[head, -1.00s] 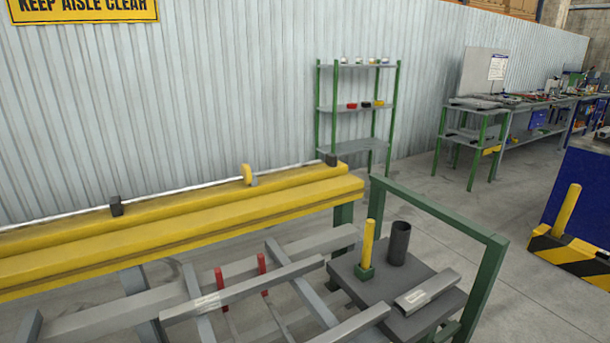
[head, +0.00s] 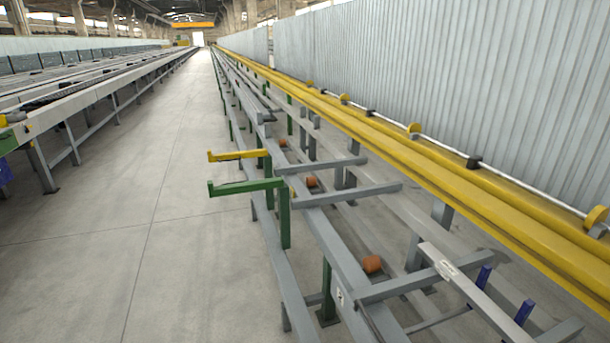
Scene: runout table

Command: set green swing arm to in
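The green swing arm (head: 245,187) shows in the head view, left of the middle. It is a flat horizontal bar with a small upturned tip at its left end, on a green post (head: 284,220) beside the runout table. It points left, out over the aisle. A yellow swing arm (head: 237,155) of the same shape sits just behind it and also points out over the aisle. My gripper is not in view.
The runout table's grey frame (head: 330,240) runs away from me, with orange rollers (head: 372,264) and blue posts (head: 523,312). A yellow beam (head: 440,180) runs along the corrugated wall. The concrete aisle (head: 150,230) at left is clear. Another long table (head: 60,125) stands beyond it.

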